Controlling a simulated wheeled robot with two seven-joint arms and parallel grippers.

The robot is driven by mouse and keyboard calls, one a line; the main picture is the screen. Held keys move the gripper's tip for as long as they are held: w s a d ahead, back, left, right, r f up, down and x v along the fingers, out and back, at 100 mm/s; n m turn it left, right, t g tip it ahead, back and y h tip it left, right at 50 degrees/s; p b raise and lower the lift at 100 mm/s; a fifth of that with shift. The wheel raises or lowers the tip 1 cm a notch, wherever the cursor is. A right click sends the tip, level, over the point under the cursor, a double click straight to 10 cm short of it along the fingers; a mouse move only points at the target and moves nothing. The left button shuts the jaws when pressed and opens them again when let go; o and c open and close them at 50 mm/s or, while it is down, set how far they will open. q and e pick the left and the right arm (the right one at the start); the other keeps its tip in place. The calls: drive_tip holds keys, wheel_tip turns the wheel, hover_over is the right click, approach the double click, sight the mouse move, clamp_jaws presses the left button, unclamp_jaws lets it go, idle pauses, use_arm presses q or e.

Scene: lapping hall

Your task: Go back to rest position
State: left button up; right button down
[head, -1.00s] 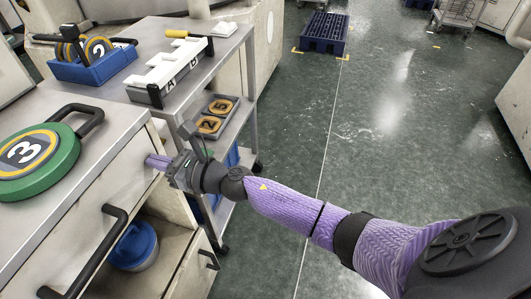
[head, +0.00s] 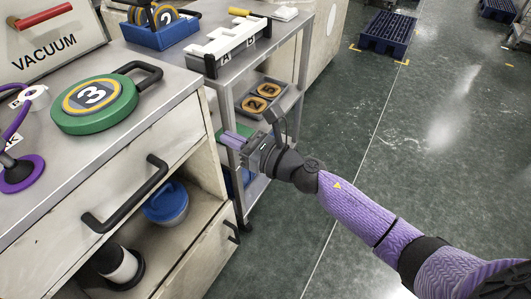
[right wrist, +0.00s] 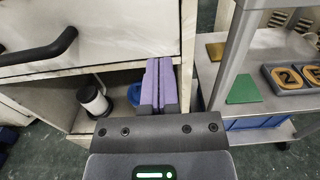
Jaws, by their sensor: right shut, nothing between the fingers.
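My right gripper (head: 236,140) reaches in from the right in the head view. Its purple fingers are shut with nothing between them. It is in the air beside the right end of the bench, in front of the cart. In the right wrist view the shut fingers (right wrist: 158,85) point away, with the open cabinet compartment behind and to the left of them. My left gripper does not show.
A bench (head: 165,78) carries a green disc marked 3 (head: 95,102). Its front has a black handle (head: 130,196) above an open compartment with a blue-lidded tub (head: 167,203). A cart (head: 283,34) holds a blue bin (head: 160,36) and a white rack (head: 232,48).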

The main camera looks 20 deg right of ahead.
drive_tip(key=v, duration=0.7)
drive_tip(key=s+d+f+m+g+h+p, duration=0.2)
drive_tip(key=s+d+f+m+h+p, duration=0.25)
drive_tip(key=f+m, duration=0.6)
drive_tip(key=s+d+f+m+g+h+p, duration=0.3)
drive_tip(key=s+f+m+h, duration=0.4)
drive_tip(key=m, duration=0.6)
use_arm(q)
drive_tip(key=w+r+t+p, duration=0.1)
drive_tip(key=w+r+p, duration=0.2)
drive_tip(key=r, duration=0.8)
drive_tip(key=shift+p, duration=0.5)
use_arm(e)
drive_tip(key=s+f+m+g, duration=0.3)
drive_tip(key=s+m, duration=0.2)
drive_tip(key=s, duration=0.6)
drive_tip(key=s+f+m+g, duration=0.3)
drive_tip(key=s+m, duration=0.3)
drive_tip(key=s, duration=0.5)
drive_tip(key=s+f+m+g, duration=0.4)
drive_tip(key=s+m, duration=0.2)
drive_tip(key=s, duration=0.5)
drive_tip(key=shift+a, duration=0.35)
